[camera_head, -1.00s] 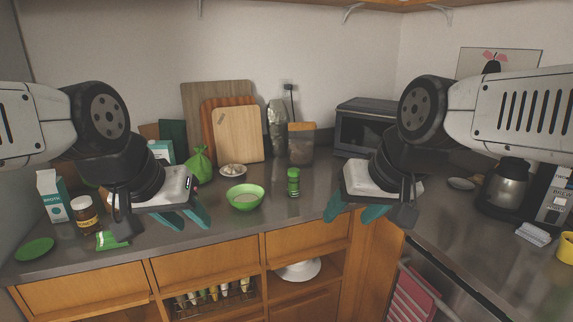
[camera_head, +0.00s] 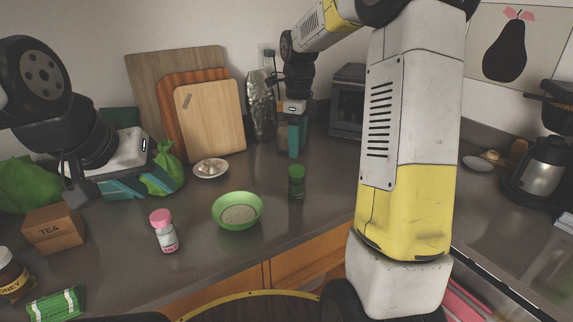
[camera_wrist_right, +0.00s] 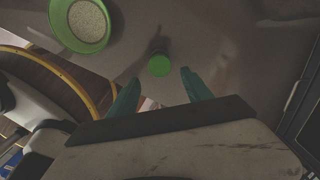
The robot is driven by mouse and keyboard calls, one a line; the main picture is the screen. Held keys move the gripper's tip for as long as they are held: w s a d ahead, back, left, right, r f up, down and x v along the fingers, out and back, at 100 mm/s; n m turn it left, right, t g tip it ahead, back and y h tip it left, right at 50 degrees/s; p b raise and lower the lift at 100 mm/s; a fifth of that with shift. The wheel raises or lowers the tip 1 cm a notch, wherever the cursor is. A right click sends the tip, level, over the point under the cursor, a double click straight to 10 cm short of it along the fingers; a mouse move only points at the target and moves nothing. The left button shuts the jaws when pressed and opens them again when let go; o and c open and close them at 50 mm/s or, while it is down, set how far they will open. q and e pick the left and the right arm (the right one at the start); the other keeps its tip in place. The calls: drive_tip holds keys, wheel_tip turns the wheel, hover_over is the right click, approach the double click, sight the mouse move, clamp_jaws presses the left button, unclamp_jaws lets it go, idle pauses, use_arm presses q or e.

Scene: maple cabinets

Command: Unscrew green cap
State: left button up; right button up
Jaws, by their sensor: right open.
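In the right wrist view the green cap (camera_wrist_right: 159,65) shows from above, centred between my fingertips. My right gripper (camera_head: 293,154) points down with its teal fingers above and slightly behind the jar in the head view. It is open and empty, its fingers apart in the right wrist view (camera_wrist_right: 160,78). My left gripper (camera_head: 160,186) hangs at the left over the counter, fingers apart, holding nothing that I can see.
A green bowl (camera_head: 232,222) with pale contents stands left of the jar, also in the right wrist view (camera_wrist_right: 104,35). A pink-capped bottle (camera_head: 163,232), tea box (camera_head: 53,229) and honey jar (camera_head: 13,278) are further left. Cutting boards (camera_head: 211,118) lean behind. Counter around the jar is clear.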

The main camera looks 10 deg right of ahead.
sight(297, 168)
drive_tip(key=shift+f, duration=3.5)
drive_tip(key=c, duration=1.2)
drive_tip(key=shift+f, duration=0.1)
drive_tip(key=n, duration=0.6)
